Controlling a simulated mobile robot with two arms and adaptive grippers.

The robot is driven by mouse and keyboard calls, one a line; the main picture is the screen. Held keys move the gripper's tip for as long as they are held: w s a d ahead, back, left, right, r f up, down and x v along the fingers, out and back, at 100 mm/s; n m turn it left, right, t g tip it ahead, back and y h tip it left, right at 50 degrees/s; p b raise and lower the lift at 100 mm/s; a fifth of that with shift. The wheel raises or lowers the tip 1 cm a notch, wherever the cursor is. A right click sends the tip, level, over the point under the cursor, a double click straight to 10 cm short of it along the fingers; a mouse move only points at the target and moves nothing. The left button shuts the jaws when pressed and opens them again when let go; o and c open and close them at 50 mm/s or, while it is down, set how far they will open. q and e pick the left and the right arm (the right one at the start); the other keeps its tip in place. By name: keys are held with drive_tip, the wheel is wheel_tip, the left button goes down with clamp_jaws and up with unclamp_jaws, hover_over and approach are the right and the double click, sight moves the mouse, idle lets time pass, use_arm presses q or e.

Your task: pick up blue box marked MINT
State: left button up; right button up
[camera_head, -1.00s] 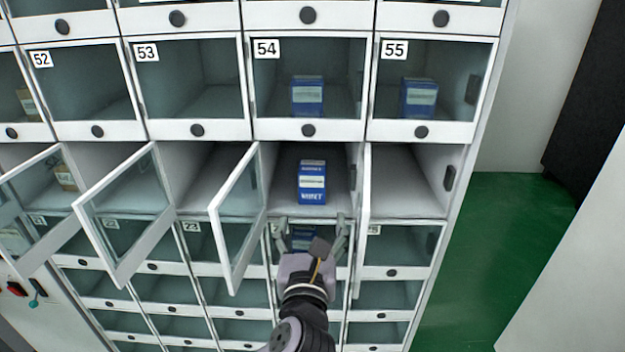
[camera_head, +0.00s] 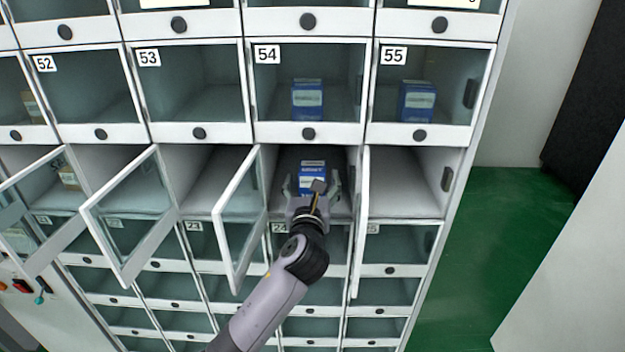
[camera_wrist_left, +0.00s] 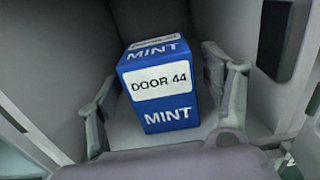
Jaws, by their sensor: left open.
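The blue box marked MINT (camera_head: 312,170) stands upright in an open compartment below door 54 in the head view. In the left wrist view the box (camera_wrist_left: 158,88) shows a white label reading DOOR 44. My left gripper (camera_head: 313,184) is open at the mouth of that compartment. Its fingers also show in the left wrist view (camera_wrist_left: 165,110), one on each side of the box's lower part. The box is between or just beyond the fingertips, and I cannot tell whether they touch it. My right gripper is not in view.
Open glass doors (camera_head: 238,215) stand out to the left of the compartment, and another open door edge (camera_head: 361,225) stands close on its right. Other blue boxes sit behind closed doors 54 (camera_head: 307,100) and 55 (camera_head: 417,101). Green floor (camera_head: 500,240) is clear at right.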

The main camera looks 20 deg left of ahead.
use_arm(q)
drive_tip(key=shift+x, duration=0.9)
drive_tip(key=shift+c, duration=0.2)
drive_tip(key=c, duration=1.3)
